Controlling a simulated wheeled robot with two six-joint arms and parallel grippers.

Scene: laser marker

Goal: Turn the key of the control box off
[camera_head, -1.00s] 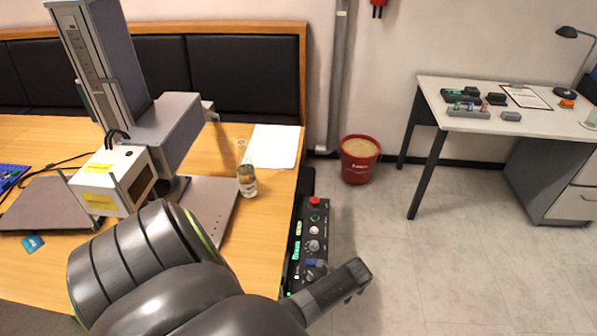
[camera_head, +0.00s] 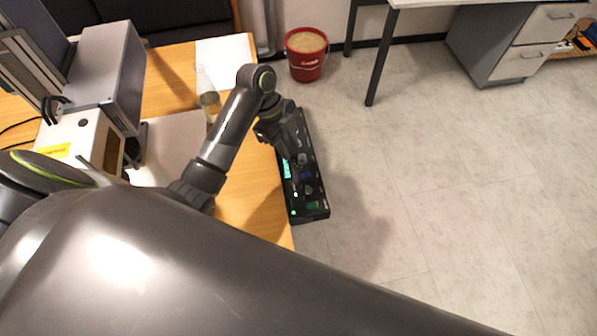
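The control box (camera_head: 316,180) is a long black panel with knobs and green lights, beside the right edge of the wooden table. My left arm reaches over the table and bends down at the box. My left gripper (camera_head: 290,150) points down over the middle of the panel. It covers the upper knobs and the red button seen earlier. A small knob or key (camera_head: 305,176) shows just below the gripper; I cannot tell which way it is turned or whether the fingers touch anything. The finger opening is too small and dark to judge. My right gripper is not in view.
The laser marker (camera_head: 105,70) stands on the wooden table (camera_head: 172,80) at the left. A glass bottle (camera_head: 208,100) stands close behind my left arm. A red bucket (camera_head: 306,62) is on the floor beyond the box. The floor to the right is clear.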

